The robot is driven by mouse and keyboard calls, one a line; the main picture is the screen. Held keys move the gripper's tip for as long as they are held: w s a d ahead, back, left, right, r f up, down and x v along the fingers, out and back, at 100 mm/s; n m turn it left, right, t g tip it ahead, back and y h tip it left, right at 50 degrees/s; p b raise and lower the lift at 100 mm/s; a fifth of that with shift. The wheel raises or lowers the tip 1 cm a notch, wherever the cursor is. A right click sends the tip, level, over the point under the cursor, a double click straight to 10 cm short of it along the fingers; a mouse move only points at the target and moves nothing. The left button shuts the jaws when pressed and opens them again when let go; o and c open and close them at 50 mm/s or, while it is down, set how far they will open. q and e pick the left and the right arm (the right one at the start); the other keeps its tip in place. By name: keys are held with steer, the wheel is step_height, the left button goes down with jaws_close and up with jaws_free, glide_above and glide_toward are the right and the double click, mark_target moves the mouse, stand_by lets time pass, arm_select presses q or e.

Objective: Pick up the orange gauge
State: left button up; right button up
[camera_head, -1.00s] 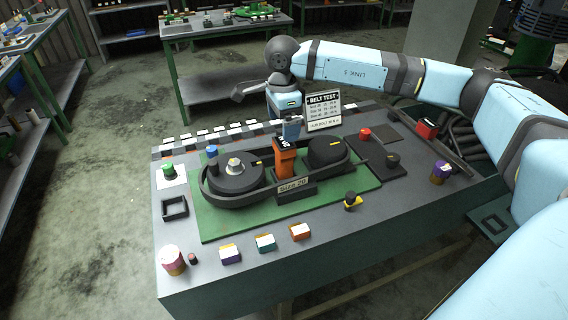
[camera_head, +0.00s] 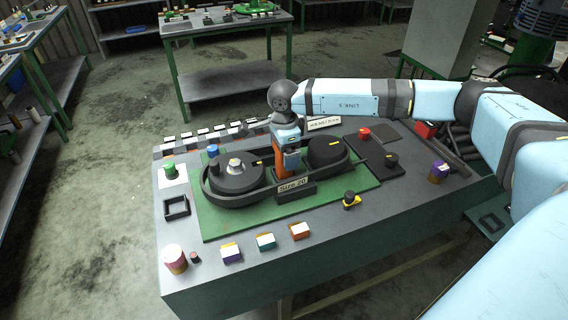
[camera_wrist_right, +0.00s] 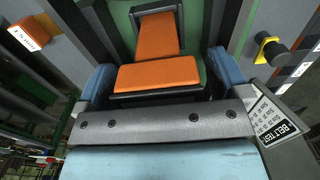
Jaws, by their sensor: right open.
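The orange gauge (camera_head: 283,166) stands upright on the belt assembly, between its two dark round pulleys and behind the "Size 20" plate. In the wrist view the orange gauge (camera_wrist_right: 158,74) shows two orange faces in a dark frame. My right gripper (camera_head: 288,146) is at the upper part of the gauge, pointing down. In the wrist view my right gripper (camera_wrist_right: 163,74) is open, with a blue finger on each side of the gauge. I cannot tell whether either finger touches it. My left gripper is not in view.
The pulleys and belt (camera_head: 235,176) sit on a green board (camera_head: 220,222) on the grey table. Small coloured blocks (camera_head: 265,241) line the front, with a yellow-based knob (camera_head: 350,200) nearby.

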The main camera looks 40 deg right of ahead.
steer(key=c, duration=1.4)
steer(key=shift+r, duration=0.1)
steer(key=shift+c, duration=0.7)
steer(key=shift+r, duration=0.1)
